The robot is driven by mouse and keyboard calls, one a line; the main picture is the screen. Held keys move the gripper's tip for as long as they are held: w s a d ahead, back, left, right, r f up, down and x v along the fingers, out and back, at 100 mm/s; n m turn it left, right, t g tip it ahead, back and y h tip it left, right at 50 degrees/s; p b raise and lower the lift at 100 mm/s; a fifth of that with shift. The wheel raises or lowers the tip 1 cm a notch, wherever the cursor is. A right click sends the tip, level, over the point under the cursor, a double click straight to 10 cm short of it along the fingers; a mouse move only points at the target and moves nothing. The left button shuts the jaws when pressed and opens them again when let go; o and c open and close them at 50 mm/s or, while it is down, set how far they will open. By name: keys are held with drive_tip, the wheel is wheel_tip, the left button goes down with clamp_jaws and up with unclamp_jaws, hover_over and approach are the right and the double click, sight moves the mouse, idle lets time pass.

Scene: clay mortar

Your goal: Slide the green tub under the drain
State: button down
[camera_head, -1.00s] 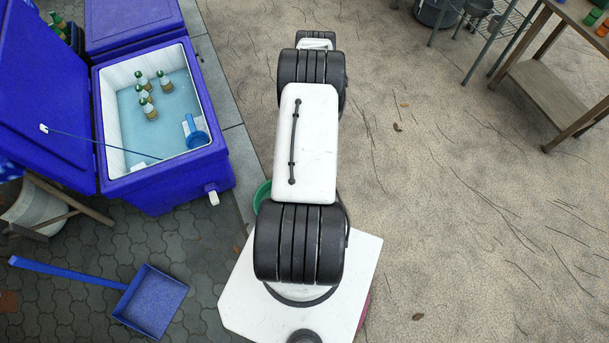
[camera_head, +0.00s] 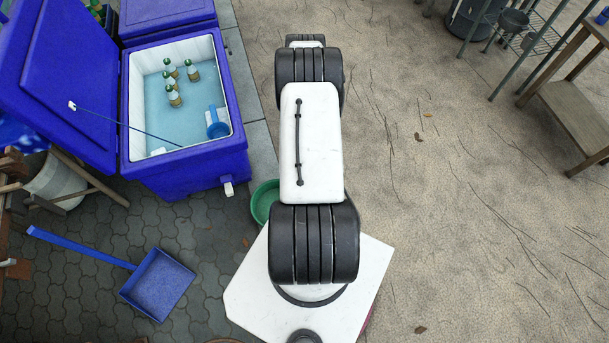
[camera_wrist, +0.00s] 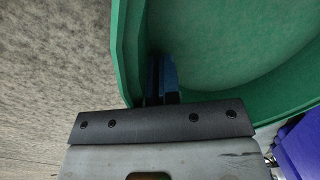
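The green tub (camera_head: 261,204) sits on the ground just right of the blue cooler, partly hidden behind my arm in the head view. The cooler's white drain spout (camera_head: 229,188) sticks out near its lower right corner, a small gap left of the tub's rim. In the wrist view the tub (camera_wrist: 230,45) fills the upper right. My gripper (camera_wrist: 162,75) has its fingers close together at the frame's centre, inside the tub and against or very near its left wall. I see nothing held between them. My arm hides the gripper in the head view.
The open blue cooler (camera_head: 187,172) holds water, several bottles and a blue scoop. A blue dustpan (camera_head: 158,285) lies on the paving at lower left. A wooden table (camera_head: 575,110) and a wire rack stand at upper right.

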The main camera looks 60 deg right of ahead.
sight(260, 217)
drive_tip(key=shift+w+a, duration=2.25)
drive_tip(key=shift+w, duration=0.4)
drive_tip(key=shift+w+a, duration=2.3)
drive_tip(key=shift+w, duration=0.35)
drive_tip(key=shift+w+a, duration=2.25)
drive_tip(key=shift+w, duration=0.4)
drive_tip(key=c, duration=1.2)
unclamp_jaws()
drive_tip(key=shift+c, duration=0.2)
drive_tip(key=shift+r, duration=0.2)
wheel_tip(260, 217, up, 7)
drive_tip(key=s, duration=0.1)
drive_tip(key=shift+s+d+r, duration=0.15)
drive_tip(key=shift+d, duration=0.1)
